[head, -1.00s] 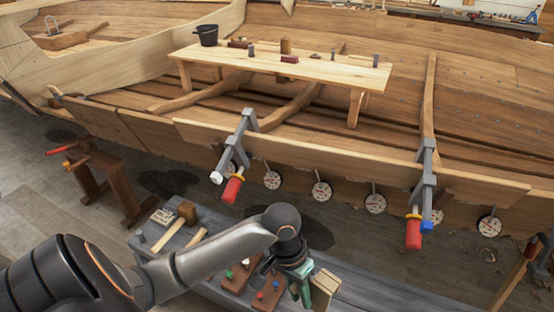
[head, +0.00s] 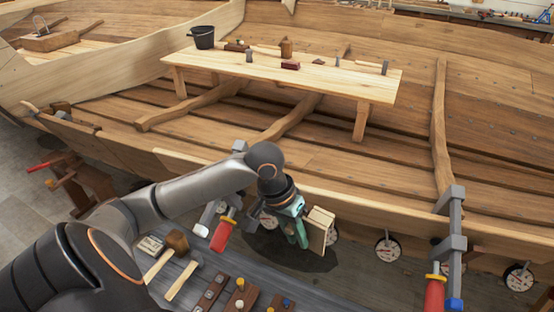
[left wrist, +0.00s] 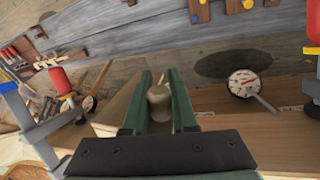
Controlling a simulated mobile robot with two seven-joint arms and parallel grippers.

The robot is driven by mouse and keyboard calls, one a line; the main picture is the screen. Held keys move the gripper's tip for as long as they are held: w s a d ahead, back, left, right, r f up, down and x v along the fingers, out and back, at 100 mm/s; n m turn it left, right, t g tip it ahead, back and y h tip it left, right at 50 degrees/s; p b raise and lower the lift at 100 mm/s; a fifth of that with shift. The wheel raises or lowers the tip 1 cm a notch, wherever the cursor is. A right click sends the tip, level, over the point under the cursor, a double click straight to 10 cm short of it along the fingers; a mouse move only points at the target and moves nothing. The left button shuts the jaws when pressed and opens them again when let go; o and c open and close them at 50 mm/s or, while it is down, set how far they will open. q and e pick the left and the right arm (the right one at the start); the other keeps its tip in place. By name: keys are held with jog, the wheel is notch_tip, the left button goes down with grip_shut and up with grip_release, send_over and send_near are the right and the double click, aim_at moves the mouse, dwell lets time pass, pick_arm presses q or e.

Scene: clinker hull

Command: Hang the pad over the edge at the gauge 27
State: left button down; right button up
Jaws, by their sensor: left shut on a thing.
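My left gripper (head: 301,238) has green fingers and is shut on the pale wooden pad (head: 319,229). In the left wrist view the fingers (left wrist: 160,78) close around the pad's rounded knob (left wrist: 159,98), with the pad's light board (left wrist: 122,100) beside them. The pad is in front of the hull's side plank (head: 390,207), below its upper edge. A gauge also shows in the left wrist view (left wrist: 244,83). Their numbers are too small to read.
A clamp with a red handle (head: 223,235) stands left of the gripper, and another clamp (head: 450,245) grips the plank at right. A grey bench (head: 215,262) with mallets and pegged blocks lies below. A plank table (head: 290,75) stands inside the hull.

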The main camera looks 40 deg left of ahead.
pick_arm(q)
jog(key=a+r+n+t+y+p, duration=0.1)
jog(key=a+r+n+t+p, duration=0.35)
jog(key=r, duration=1.15)
jog(key=w+a+f+m+g+b, duration=0.1)
jog(key=w+f+b, duration=0.1)
jog(key=f+b, duration=0.5)
jog(key=w+a+f+m+b, duration=0.1)
jog(key=w+a+f+b, duration=0.1)
jog(key=f+b, duration=0.6)
jog(key=shift+w+a+f+g+b, duration=0.2)
jog(key=shift+f+g+b, duration=0.1)
jog(key=shift+f+g, duration=0.1)
jog(key=shift+f, duration=0.2)
jog(key=c, duration=0.6)
grip_release()
jog(key=shift+w, duration=0.1)
jog(key=shift+c, duration=0.2)
jog(key=shift+f, duration=0.1)
